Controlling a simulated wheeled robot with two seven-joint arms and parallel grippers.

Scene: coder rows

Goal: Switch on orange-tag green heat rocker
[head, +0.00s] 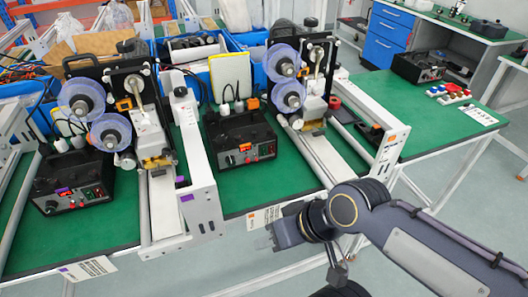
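A green rocker is too small to make out there. My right arm comes in from the lower right. Its gripper end (274,236) is in front of the bench edge, below and right of the box, apart from it. Its fingers are too small and dark to tell open or shut. My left gripper is not in view.
A similar box with a purple tag (73,183) stands at left. Reel-fed coder machines (130,110) stand behind white rails (192,160). The orange-marked rail (390,150) is right of the orange-tag box. Another black box (419,66) sits on the far right bench.

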